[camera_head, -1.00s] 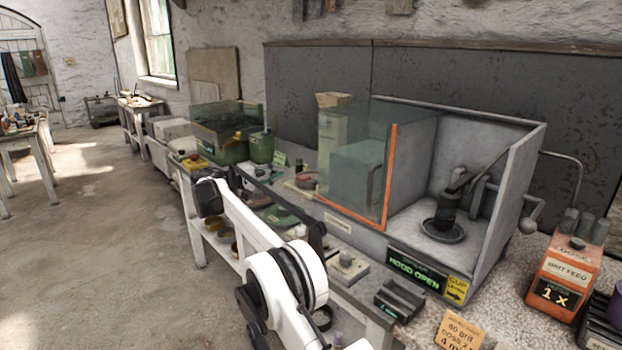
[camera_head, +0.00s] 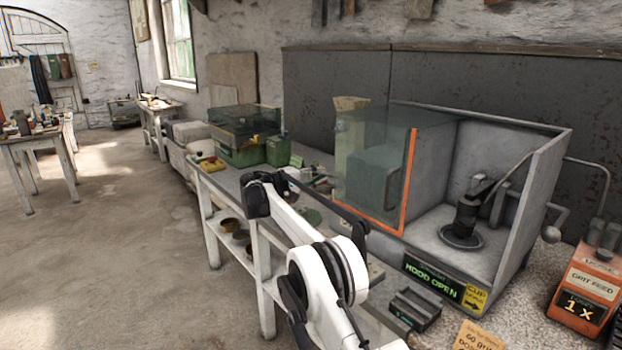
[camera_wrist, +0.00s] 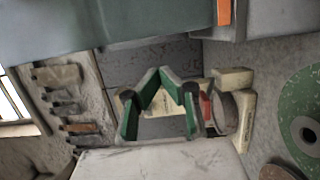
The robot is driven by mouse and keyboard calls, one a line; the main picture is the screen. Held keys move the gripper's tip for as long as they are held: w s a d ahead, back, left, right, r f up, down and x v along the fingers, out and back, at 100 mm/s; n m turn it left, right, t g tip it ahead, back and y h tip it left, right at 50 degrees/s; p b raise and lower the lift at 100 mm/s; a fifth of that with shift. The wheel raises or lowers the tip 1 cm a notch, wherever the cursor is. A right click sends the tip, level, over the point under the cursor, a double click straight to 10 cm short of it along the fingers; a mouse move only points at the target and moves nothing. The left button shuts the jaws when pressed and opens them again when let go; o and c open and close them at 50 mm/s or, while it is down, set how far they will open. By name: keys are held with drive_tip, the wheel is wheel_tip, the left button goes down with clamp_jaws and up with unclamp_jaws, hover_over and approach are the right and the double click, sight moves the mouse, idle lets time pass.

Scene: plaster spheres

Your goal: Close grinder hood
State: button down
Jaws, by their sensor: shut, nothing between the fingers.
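The grinder hood (camera_head: 372,165) is a clear tinted cover with an orange front edge (camera_head: 409,180). It stands slid to the left of the grinder bay, whose grey interior (camera_head: 500,150) is uncovered around the dark cup spindle (camera_head: 465,220). A display (camera_head: 432,278) below the bay reads "HOOD OPEN". In the wrist view a blue-grey panel (camera_wrist: 100,22), likely the hood, fills the upper left, with an orange strip (camera_wrist: 224,12) at its end. My gripper (camera_wrist: 161,74) shows there with green-padded fingers, shut and empty, apart from the orange strip. In the head view my arm hides its fingers.
An orange grit feed box (camera_head: 590,285) stands right of the grinder. Green containers (camera_head: 245,150) sit on the bench's far left part. A dark tray (camera_head: 415,308) lies in front of the bay. A green disc (camera_wrist: 302,122) is right in the wrist view. Open floor (camera_head: 110,250) lies left.

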drive_tip(key=shift+s+d, duration=0.45)
drive_tip(key=shift+s, duration=0.25)
drive_tip(key=shift+s+d, duration=0.45)
drive_tip(key=shift+s, duration=0.25)
drive_tip(key=shift+s, duration=0.1)
